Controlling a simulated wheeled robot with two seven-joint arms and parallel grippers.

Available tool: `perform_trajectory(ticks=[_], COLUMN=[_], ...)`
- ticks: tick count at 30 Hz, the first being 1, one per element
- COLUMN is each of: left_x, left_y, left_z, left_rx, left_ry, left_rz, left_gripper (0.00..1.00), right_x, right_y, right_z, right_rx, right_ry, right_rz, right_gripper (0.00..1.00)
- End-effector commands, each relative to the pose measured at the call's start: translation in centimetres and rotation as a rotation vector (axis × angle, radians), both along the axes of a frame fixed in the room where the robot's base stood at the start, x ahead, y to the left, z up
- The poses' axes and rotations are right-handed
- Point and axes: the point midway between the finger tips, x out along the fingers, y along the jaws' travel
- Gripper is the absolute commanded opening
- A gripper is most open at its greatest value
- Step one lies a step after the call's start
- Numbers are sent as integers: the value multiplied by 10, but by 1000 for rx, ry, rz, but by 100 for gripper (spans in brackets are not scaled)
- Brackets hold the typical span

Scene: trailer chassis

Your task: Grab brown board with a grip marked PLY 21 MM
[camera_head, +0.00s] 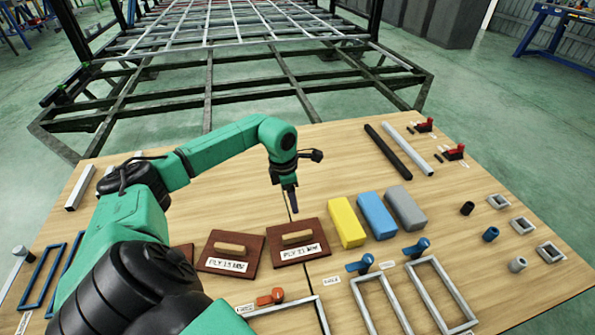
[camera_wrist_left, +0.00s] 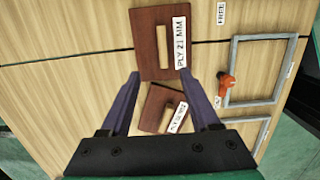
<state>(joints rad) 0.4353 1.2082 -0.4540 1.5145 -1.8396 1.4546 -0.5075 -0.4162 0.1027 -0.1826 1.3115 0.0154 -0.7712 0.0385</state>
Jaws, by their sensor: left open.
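The brown board marked PLY 21 MM (camera_head: 281,236) lies flat on the table, with a light wooden grip on top and a white label along its near edge. It also shows at the top of the left wrist view (camera_wrist_left: 147,35), grip and label clear. My left gripper (camera_head: 292,209) points down above the board's far side, apart from it. In the left wrist view my left gripper (camera_wrist_left: 161,73) is open and empty, its fingertips framing the board's lower part. My right gripper is in neither view.
A similar brown board (camera_head: 219,258) with another PLY label lies just left. Yellow (camera_head: 346,222), blue (camera_head: 376,216) and grey (camera_head: 405,208) blocks stand to the right. Metal frames (camera_head: 440,292) and an orange-handled piece (camera_head: 271,297) lie nearer. My left arm hides part of the table's left.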

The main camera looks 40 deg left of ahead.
Motion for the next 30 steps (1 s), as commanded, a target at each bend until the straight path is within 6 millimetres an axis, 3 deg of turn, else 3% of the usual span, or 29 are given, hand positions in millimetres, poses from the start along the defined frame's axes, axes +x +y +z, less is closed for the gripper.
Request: perform_trajectory(ticks=[1, 5, 8, 16, 27, 30], left_x=[0, 0, 1, 7, 8, 9], left_y=[0, 0, -1, -7, -14, -13], left_z=[-27, -45, -54, -119, -179, -185], left_rx=[0, -1, -1, -3, -2, -1], left_ry=[0, -1, 1, 1, 0, -1], left_rz=[0, 0, 0, 2, 2, 1], left_gripper=[62, 62, 62, 62, 62, 62], right_x=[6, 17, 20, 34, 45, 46], right_y=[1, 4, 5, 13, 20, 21], right_z=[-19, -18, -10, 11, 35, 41], right_rx=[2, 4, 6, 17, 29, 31], right_ry=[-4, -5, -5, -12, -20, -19], right_rz=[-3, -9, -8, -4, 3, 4], right_gripper=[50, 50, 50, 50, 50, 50])
